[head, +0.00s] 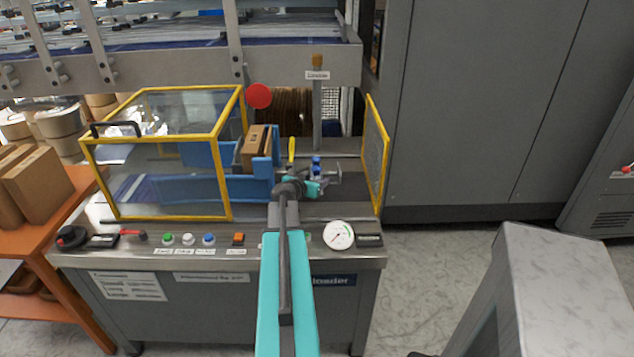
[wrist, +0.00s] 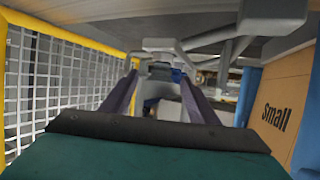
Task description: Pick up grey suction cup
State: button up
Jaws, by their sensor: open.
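My gripper (head: 318,183) reaches over the machine bed, between the yellow-framed case and the yellow mesh guard. In the wrist view its two dark fingers (wrist: 160,88) stand apart, with no object clearly held between them. A small grey part (wrist: 158,70) shows near the fingertips, with a small blue part (wrist: 178,76) beside it. In the head view a blue fitting (head: 317,164) and small grey parts (head: 333,178) show by the gripper. I cannot tell for sure which of these is the grey suction cup; my gripper partly hides this area.
The yellow mesh guard (wrist: 55,85) is close on the left in the wrist view. A cardboard box marked Small (wrist: 278,105) stands on the right; it also shows in the head view (head: 254,146). A grey overhead frame (wrist: 220,22) hangs close above. A yellow-handled tool (head: 291,150) stands nearby.

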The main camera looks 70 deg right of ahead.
jog(key=shift+x, duration=1.05)
jog(key=c, duration=1.1)
